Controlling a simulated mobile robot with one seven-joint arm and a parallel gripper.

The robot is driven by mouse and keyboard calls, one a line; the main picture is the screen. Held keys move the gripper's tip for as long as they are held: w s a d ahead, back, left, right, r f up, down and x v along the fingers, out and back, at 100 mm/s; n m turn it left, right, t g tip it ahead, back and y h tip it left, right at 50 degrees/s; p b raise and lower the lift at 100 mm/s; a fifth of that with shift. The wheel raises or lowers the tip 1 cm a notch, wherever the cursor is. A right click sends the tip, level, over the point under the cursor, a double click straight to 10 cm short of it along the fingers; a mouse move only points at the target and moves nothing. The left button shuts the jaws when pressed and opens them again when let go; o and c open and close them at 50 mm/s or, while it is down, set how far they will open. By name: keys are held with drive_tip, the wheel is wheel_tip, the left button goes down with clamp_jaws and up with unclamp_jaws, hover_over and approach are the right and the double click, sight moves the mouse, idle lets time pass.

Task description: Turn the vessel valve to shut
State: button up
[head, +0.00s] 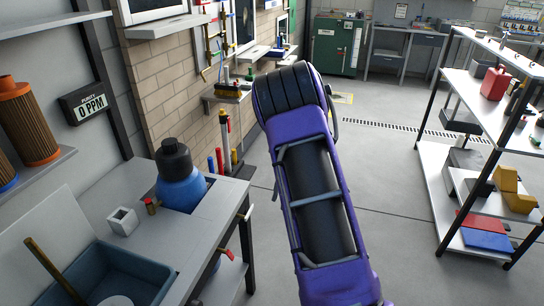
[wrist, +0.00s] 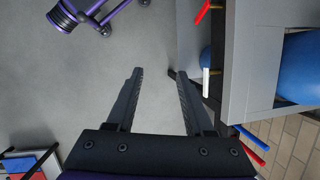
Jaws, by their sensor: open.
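A blue vessel (head: 180,185) with a black cap sits in the bench at left; its blue side also shows at the right of the wrist view (wrist: 300,68). I cannot tell which lever is the vessel valve. My gripper (wrist: 159,75) is open and empty, left of the white lever and apart from it. The arm hides it in the head view.
The grey bench (wrist: 246,60) edge runs close to the gripper's right. A shelf rack (head: 435,190) stands at right. The floor between is open.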

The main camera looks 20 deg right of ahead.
drive_tip(key=w+a+r+n+t+h, duration=0.1)
drive_tip(key=w+r, duration=0.1)
drive_tip(key=r, duration=0.3)
drive_tip(key=w+a+r+n+h, duration=0.1)
drive_tip(key=w+r+h, duration=0.1)
drive_tip(key=r, duration=0.4)
drive_tip(key=shift+w+r+t, duration=0.3)
drive_tip(key=shift+w+t, duration=0.1)
drive_tip(key=shift+w, duration=0.05)
